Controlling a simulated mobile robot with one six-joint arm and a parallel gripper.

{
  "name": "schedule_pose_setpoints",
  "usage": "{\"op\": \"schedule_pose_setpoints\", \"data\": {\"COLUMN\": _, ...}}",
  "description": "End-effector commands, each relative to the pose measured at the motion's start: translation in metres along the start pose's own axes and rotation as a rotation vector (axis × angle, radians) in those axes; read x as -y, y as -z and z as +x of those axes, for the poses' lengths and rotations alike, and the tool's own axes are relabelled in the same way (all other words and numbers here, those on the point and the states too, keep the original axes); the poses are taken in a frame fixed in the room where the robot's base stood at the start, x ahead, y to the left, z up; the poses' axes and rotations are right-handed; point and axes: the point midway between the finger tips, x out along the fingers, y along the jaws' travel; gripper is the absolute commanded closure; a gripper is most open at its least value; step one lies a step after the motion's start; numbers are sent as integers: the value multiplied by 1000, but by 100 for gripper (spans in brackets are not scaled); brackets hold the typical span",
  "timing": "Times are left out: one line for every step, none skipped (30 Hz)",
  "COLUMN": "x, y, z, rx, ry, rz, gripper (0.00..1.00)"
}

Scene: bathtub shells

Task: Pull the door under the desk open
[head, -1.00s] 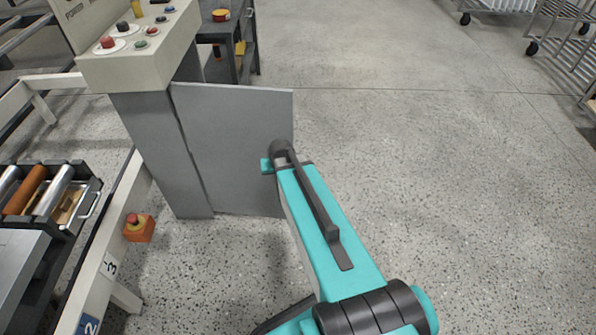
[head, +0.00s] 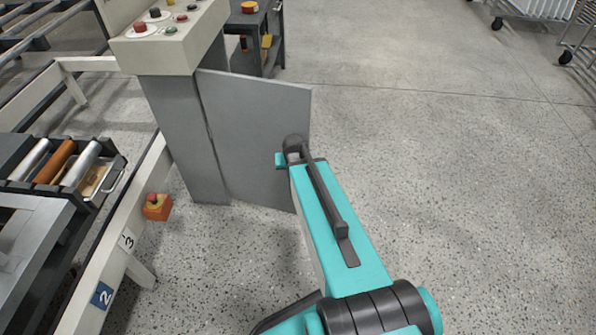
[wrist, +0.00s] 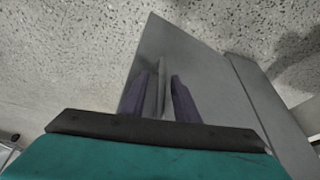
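The door (head: 250,120) is a flat grey panel under the control desk (head: 175,45). It stands open, swung out from the grey cabinet on its left edge. The door also shows in the wrist view (wrist: 205,75), with a thin upright handle (wrist: 163,85) on it. My gripper (wrist: 161,100) has its two dark purple fingers on either side of this handle, close against it. In the head view, my teal arm reaches to the door's right part and hides the fingers and the handle.
A dark cart (head: 255,35) is behind the desk. Wire racks (head: 575,40) stand at the far right. The speckled floor at the right is clear.

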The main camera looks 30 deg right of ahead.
Motion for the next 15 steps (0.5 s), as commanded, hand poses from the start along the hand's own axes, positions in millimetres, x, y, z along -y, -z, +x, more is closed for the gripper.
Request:
{"op": "schedule_pose_setpoints", "data": {"x": -1, "y": 0, "z": 0, "rx": 0, "ry": 0, "rz": 1, "gripper": 72}}
{"op": "schedule_pose_setpoints", "data": {"x": -1, "y": 0, "z": 0, "rx": 0, "ry": 0, "rz": 2, "gripper": 72}}
{"op": "schedule_pose_setpoints", "data": {"x": -1, "y": 0, "z": 0, "rx": 0, "ry": 0, "rz": 2, "gripper": 72}}
{"op": "schedule_pose_setpoints", "data": {"x": -1, "y": 0, "z": 0, "rx": 0, "ry": 0, "rz": 2, "gripper": 72}}
{"op": "schedule_pose_setpoints", "data": {"x": -1, "y": 0, "z": -1, "rx": 0, "ry": 0, "rz": 2, "gripper": 72}}
{"op": "schedule_pose_setpoints", "data": {"x": -1, "y": 0, "z": -1, "rx": 0, "ry": 0, "rz": 3, "gripper": 72}}
{"op": "schedule_pose_setpoints", "data": {"x": -1, "y": 0, "z": -2, "rx": 0, "ry": 0, "rz": 3, "gripper": 72}}
{"op": "schedule_pose_setpoints", "data": {"x": -1, "y": 0, "z": -4, "rx": 0, "ry": 0, "rz": 3, "gripper": 72}}
{"op": "schedule_pose_setpoints", "data": {"x": -1, "y": 0, "z": -6, "rx": -1, "ry": 0, "rz": 3, "gripper": 72}}
{"op": "schedule_pose_setpoints", "data": {"x": -1, "y": 0, "z": -8, "rx": -1, "ry": 0, "rz": 3, "gripper": 72}}
{"op": "schedule_pose_setpoints", "data": {"x": -1, "y": 0, "z": -10, "rx": -1, "ry": 0, "rz": 3, "gripper": 72}}
{"op": "schedule_pose_setpoints", "data": {"x": -1, "y": 0, "z": -13, "rx": -1, "ry": 0, "rz": 3, "gripper": 72}}
{"op": "schedule_pose_setpoints", "data": {"x": -1, "y": 0, "z": -16, "rx": -1, "ry": 0, "rz": 3, "gripper": 72}}
{"op": "schedule_pose_setpoints", "data": {"x": -1, "y": 0, "z": -20, "rx": -1, "ry": 0, "rz": 3, "gripper": 72}}
{"op": "schedule_pose_setpoints", "data": {"x": -2, "y": -1, "z": -24, "rx": 0, "ry": 0, "rz": 3, "gripper": 72}}
